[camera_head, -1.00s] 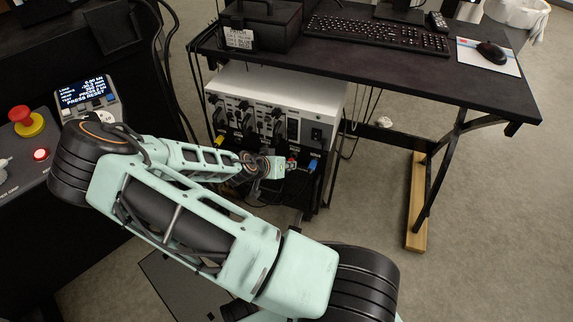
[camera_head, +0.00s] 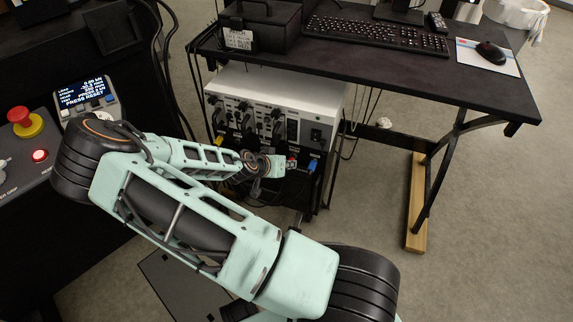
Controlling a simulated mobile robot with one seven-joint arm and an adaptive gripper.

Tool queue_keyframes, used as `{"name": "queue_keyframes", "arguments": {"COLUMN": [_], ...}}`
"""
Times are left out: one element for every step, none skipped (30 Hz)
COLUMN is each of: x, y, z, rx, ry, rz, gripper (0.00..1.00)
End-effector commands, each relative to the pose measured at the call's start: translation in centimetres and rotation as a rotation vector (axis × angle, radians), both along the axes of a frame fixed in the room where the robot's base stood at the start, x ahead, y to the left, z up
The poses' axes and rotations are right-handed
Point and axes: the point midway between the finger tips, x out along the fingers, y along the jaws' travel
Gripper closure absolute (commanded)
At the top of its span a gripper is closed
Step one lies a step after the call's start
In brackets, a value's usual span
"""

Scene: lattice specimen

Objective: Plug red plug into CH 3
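The CH 3 label and socket cannot be made out; my arm hides part of the panel.
The black desk (camera_head: 480,95) overhangs the unit and carries a keyboard (camera_head: 375,37), a mouse (camera_head: 491,51) and a black case (camera_head: 262,25). Loose cables hang beside the unit. A control console with a red emergency button (camera_head: 19,116) stands at the left.

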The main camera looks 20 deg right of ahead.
Motion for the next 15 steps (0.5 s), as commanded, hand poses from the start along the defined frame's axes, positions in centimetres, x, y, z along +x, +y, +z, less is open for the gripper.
{"name": "queue_keyframes", "arguments": {"x": [0.07, 0.1, 0.14, 0.17, 0.2, 0.23, 0.26, 0.3, 0.33, 0.36, 0.39, 0.43, 0.46, 0.5, 0.54], "y": [-0.07, -0.1, -0.13, -0.16, -0.19, -0.23, -0.26, -0.28, -0.32, -0.35, -0.38, -0.42, -0.46, -0.49, -0.53], "z": [0.0, 0.0, 0.0, 0.0, 0.0, 0.0, 0.0, 0.0, 0.01, 0.01, 0.01, 0.01, 0.0, 0.01, 0.01], "rx": [0.0, 0.0, 0.0, 0.0, 0.0, 0.0, 0.0, 0.0, 0.0, 0.0, 0.0, 0.0, 0.0, 0.0, 0.0], "ry": [0.0, 0.0, 0.0, 0.0, 0.0, 0.0, 0.0, 0.0, 0.0, 0.0, 0.0, 0.0, 0.0, -0.001, -0.001], "rz": [0.0, 0.0, 0.0, 0.0, 0.0, 0.0, 0.0, 0.0, 0.0, 0.0, 0.0, 0.0, 0.0, -0.001, -0.001], "gripper": [1.0, 1.0, 1.0, 1.0, 1.0, 1.0, 1.0, 1.0, 1.0, 1.0, 1.0, 1.0, 1.0, 1.0, 1.0]}}
